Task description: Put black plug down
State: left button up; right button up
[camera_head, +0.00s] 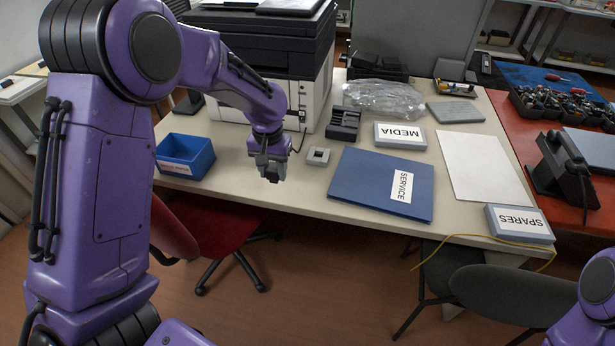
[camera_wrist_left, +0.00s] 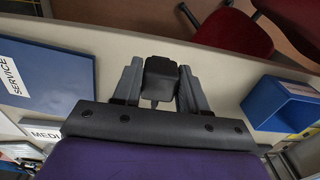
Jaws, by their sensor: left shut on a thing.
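My left gripper (camera_head: 271,175) is over the beige table (camera_head: 335,205), near its front edge, between the blue open box and the blue SERVICE folder. In the left wrist view the left gripper (camera_wrist_left: 160,88) is shut on the black plug (camera_wrist_left: 160,72), a dark block with a thin piece below it, between the two grey fingers. In the head view the plug is hard to tell apart from the dark fingers. I cannot tell whether the plug touches the table. My right gripper is out of view.
The blue box (camera_head: 186,156) stands left of the gripper. A small grey square piece (camera_head: 318,156) and the SERVICE folder (camera_head: 383,184) lie to its right. A printer (camera_head: 266,66) stands behind. A black tray (camera_head: 344,123) and MEDIA box (camera_head: 400,135) are farther back.

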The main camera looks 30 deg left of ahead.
pick_arm(q)
jog(key=w+a+f, duration=0.1)
jog(key=w+f, duration=0.1)
jog(key=w, duration=0.1)
jog(key=w+a+f+p, duration=0.1)
jog(key=w+f, duration=0.2)
jog(key=w+a+f, duration=0.1)
jog(key=w+f, duration=0.2)
jog(key=shift+a+f, duration=0.1)
jog(key=shift+a, duration=0.25)
notch_tip(320, 180, down, 2)
jog(key=shift+f+p, duration=0.1)
jog(key=shift+p, duration=0.85)
jog(key=shift+w+f, duration=0.1)
jog(key=shift+f, duration=0.3)
jog(key=shift+f+b, duration=0.25)
jog(key=shift+b, duration=0.05)
jog(key=o, duration=1)
